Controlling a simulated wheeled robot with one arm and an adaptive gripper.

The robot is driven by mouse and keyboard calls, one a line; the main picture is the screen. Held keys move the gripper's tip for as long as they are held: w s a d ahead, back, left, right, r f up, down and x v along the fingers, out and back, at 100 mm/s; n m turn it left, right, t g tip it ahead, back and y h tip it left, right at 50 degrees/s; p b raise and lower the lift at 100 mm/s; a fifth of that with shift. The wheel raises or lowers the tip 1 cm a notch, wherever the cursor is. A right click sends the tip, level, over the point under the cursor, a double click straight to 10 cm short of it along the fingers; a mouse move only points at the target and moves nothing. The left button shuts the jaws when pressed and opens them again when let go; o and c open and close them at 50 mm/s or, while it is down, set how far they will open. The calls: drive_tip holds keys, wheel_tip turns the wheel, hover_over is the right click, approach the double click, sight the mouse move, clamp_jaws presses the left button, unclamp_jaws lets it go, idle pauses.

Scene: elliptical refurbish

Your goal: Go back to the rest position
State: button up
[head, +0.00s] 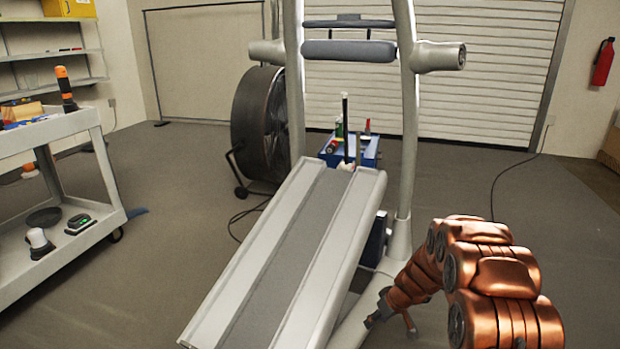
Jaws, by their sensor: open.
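My copper-coloured arm bends up from the lower right and reaches down toward the right side of the exercise machine. My gripper (378,312) is small and dark at its end, low beside the machine's grey frame. It is open, and I see nothing held in it. Whether it touches the frame cannot be told. The exercise machine (252,262) has a long sloping grey track, two upright posts and a padded crossbar (348,50).
A white cart (62,125) with tools stands at the left. A large black fan (258,125) and a blue crate (372,152) with items stand behind the track. A red fire extinguisher (603,62) hangs on the right wall. The floor at the right is mostly clear, with a cable.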

drive_tip(key=s+a+r+g+p, duration=0.15)
drive_tip(key=s+r+p, duration=0.4)
drive_tip(key=r, duration=0.65)
drive_tip(key=s+a+r+m+p, duration=0.1)
drive_tip(key=s+a+r+p, duration=0.2)
drive_tip(key=s+r+p, duration=0.55)
drive_tip(key=s+a+r+g+p, duration=0.15)
drive_tip(key=s+r, duration=0.35)
drive_tip(key=r, duration=0.9)
drive_tip(key=s+d+r+m+g+h+p, duration=0.1)
drive_tip(key=s+d+r+m+p, duration=0.1)
drive_tip(key=s+r+p, duration=0.6)
drive_tip(key=s+d+r+m+g+h+p, duration=0.1)
drive_tip(key=s+r+p, duration=0.7)
drive_tip(key=s+r, duration=0.8)
drive_tip(key=shift+s+d+m+h, duration=0.6)
drive_tip(key=shift+s+h, duration=0.1)
drive_tip(key=shift+s, duration=0.9)
